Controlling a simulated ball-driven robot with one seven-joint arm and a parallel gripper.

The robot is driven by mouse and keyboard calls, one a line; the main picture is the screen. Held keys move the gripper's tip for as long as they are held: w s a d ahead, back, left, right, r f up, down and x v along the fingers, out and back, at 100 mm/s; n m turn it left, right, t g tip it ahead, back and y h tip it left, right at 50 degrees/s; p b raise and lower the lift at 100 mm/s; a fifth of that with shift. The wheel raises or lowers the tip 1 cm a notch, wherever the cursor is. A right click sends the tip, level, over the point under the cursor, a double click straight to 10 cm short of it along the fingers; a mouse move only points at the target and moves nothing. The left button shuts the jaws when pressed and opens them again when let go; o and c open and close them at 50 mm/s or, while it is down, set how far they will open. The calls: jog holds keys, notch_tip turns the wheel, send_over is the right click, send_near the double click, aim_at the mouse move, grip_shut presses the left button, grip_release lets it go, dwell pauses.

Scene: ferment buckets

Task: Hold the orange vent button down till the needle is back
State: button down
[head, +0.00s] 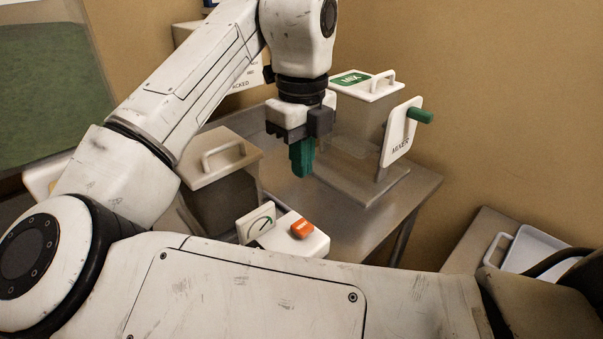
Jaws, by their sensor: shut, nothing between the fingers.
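The orange vent button (302,229) sits on top of a white box (287,243) at the near edge of the steel table. Nothing presses the button. The lower part of the white box is hidden behind my body.
A lidded bucket (222,165) stands left of the gauge. The mixer (365,115), with a MIX label and a green side handle (420,115), stands at the back right. The steel table (315,210) is bare between them. A white tray (535,250) lies at the far right.

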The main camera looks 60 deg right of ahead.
aim_at(303, 226)
notch_tip(303, 226, down, 12)
jog(key=shift+f, duration=0.1)
dwell(0.4)
